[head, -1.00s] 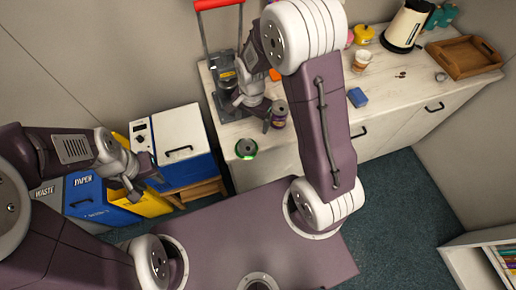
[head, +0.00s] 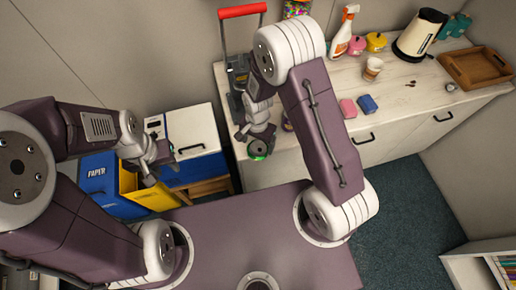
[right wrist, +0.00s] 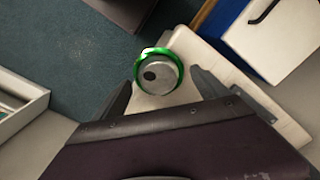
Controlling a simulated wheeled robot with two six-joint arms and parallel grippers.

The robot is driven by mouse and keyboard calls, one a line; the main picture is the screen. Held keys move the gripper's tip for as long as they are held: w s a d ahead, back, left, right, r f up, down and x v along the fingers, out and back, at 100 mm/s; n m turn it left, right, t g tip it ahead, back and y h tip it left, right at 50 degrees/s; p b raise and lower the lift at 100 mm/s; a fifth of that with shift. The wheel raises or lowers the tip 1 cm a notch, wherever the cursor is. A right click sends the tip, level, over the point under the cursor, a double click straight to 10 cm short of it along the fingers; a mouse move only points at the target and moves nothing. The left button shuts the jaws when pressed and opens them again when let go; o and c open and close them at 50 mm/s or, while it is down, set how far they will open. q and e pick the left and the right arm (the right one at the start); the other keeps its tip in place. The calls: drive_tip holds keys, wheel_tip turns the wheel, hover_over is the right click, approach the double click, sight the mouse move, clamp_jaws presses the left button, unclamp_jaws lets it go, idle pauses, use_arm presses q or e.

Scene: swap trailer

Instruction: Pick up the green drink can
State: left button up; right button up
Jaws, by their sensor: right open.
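The green drink can (head: 258,149) stands near the front left corner of the pale counter, partly covered by my right gripper (head: 259,142) in the head view. In the right wrist view I look down on its grey top and bright green rim (right wrist: 158,72). My right gripper (right wrist: 160,92) is open there, one finger on each side of the can, with no clear contact visible. My left gripper (head: 162,170) is open and empty, in front of the blue and yellow bins at the left.
A dark machine with a red handle (head: 242,11) stands behind my right gripper. A dark can (head: 287,123) is partly hidden by my right arm. Pink (head: 348,108) and blue (head: 367,104) blocks, a cup (head: 373,68) and a wooden tray (head: 478,67) lie further right.

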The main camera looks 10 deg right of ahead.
sight(258, 146)
wheel_tip(258, 146, down, 3)
drive_tip(key=shift+s+d+r, duration=0.1)
drive_tip(key=shift+s, duration=0.05)
drive_tip(key=shift+f, duration=0.3)
drive_tip(key=c, duration=1.5)
drive_tip(key=shift+r, duration=0.6)
drive_tip(key=shift+c, duration=0.2)
wheel_tip(258, 146, up, 3)
drive_tip(key=shift+r+b, duration=0.1)
drive_tip(key=shift+b, duration=0.3)
drive_tip(key=s+d+r+b, duration=0.1)
drive_tip(key=s+d+r, duration=0.4)
drive_tip(key=d, duration=0.4)
drive_tip(key=shift+s+d+r, duration=0.4)
drive_tip(key=shift+r, duration=0.45)
